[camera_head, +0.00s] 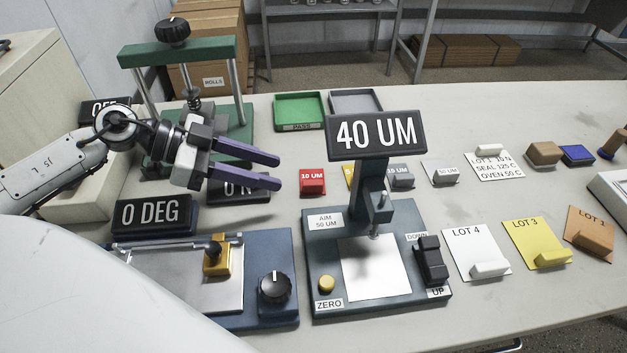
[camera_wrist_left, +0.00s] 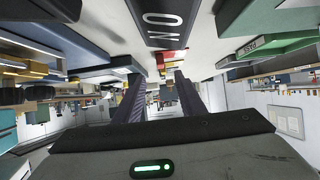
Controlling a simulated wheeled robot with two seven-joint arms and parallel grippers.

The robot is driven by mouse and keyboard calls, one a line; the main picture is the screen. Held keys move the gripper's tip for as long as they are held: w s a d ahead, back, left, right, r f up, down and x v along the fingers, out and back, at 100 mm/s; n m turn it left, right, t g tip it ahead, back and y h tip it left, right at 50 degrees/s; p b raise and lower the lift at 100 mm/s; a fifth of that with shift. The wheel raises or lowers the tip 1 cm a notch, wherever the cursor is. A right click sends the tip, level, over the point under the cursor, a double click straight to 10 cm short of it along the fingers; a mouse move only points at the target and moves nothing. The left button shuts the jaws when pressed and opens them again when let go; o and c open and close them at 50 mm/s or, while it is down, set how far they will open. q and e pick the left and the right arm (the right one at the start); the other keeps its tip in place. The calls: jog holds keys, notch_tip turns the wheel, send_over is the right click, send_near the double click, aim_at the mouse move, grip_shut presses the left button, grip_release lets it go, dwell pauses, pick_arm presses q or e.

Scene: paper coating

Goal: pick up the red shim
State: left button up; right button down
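The red shim (camera_head: 313,182), labelled 10 UM, stands on the table just left of the 40 UM gauge. My left gripper (camera_head: 279,171) has two purple fingers, open and apart with nothing between them. Its fingertips point right towards the red shim and stop a little to its left. In the left wrist view, which looks upside down, the spread fingers (camera_wrist_left: 159,76) show, with the red shim (camera_wrist_left: 172,56) beyond their tips. My right gripper is not in view.
The 40 UM gauge (camera_head: 376,135) stands close right of the shim. A partly hidden yellow shim (camera_head: 348,175) and a grey shim (camera_head: 400,177) are also nearby. The green press (camera_head: 178,52) is behind my arm. The green PASS tray (camera_head: 299,109) lies behind the shims.

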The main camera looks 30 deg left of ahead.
aim_at(310, 182)
pick_arm(q)
jog(key=shift+b+x, duration=0.45)
jog(key=shift+x, duration=3.8)
jog(key=shift+a, duration=0.1)
grip_shut()
